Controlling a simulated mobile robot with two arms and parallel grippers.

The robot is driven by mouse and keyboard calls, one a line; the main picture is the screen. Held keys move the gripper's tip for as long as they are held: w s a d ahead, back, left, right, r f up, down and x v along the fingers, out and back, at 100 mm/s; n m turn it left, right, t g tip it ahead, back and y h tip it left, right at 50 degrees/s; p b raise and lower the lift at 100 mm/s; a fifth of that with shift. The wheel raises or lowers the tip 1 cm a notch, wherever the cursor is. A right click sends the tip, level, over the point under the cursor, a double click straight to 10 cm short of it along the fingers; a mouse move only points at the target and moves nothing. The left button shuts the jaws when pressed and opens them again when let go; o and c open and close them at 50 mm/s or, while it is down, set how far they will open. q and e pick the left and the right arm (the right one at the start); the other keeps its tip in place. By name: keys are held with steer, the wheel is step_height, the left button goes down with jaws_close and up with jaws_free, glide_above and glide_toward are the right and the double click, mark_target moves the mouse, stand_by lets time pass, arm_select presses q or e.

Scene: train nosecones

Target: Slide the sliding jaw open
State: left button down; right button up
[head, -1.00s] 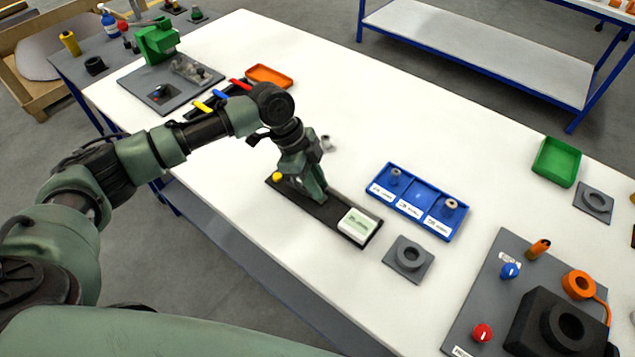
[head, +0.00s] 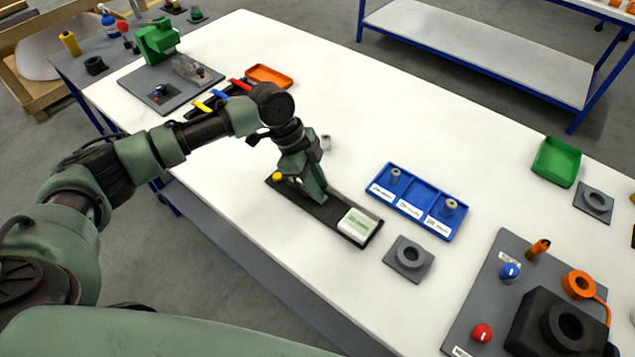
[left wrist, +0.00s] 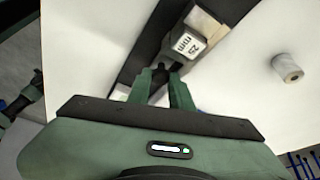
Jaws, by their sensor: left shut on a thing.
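The sliding-jaw fixture is a long dark rail (head: 339,208) lying on the white table, with a yellow knob (head: 278,177) at its left end. A pale block with a label (head: 359,224) sits at its right end. My left gripper (head: 318,196) points down over the middle of the rail and hides part of it. In the left wrist view, its fingertips (left wrist: 163,75) are close together around a small dark part, seemingly the sliding jaw's handle. A block marked 25 mm (left wrist: 187,42) lies just beyond them. My right gripper is not in view.
A small grey cylinder (head: 326,142) stands behind the rail. A blue tray (head: 416,201) with compartments and a grey socket plate (head: 408,258) lie to the right.

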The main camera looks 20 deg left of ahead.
mark_target(327, 205)
arm_select(q)
steer(key=shift+s+d+r+p, duration=0.1)
steer(key=shift+s+d+p, duration=0.15)
steer(key=shift+d+p, duration=0.3)
steer(key=shift+s+d+r+p, duration=0.1)
steer(key=shift+s+d+p, duration=0.2)
steer(key=shift+d, duration=0.4)
steer(key=shift+d+f, duration=0.15)
steer(key=c, duration=1.3)
jaws_free()
steer(key=shift+w+r, duration=0.1)
steer(key=shift+r, duration=0.1)
steer(key=b+v, duration=0.1)
steer(key=v, duration=0.6)
steer(key=shift+r+b, duration=0.15)
steer(key=shift+b, duration=0.2)
